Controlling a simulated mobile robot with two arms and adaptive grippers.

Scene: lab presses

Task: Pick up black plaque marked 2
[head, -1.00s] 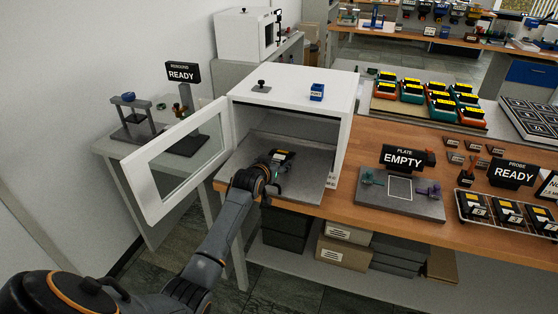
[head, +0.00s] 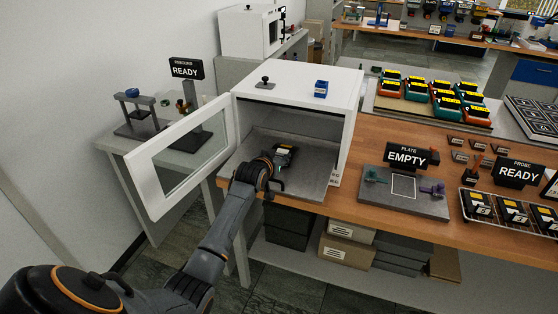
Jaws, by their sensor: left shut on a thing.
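A black plaque (head: 285,151) with a yellow strip is at the mouth of the open white chamber (head: 341,118), over its grey floor. Its number is too small to read. My left gripper (head: 278,161) reaches in from the front and is shut on this plaque; its wrist hides part of the fingers and of the plaque's near end. I cannot tell whether the plaque touches the floor. More black plaques with yellow strips (head: 513,212) stand in a wire rack (head: 494,228) at the right. My right gripper is not in view.
The chamber's glazed door (head: 181,156) stands open to the left of my arm. On the wooden bench are a grey plate fixture (head: 424,204) with an "EMPTY" sign (head: 407,157) and a "READY" probe sign (head: 515,171). Bare wood lies between the chamber and the fixture.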

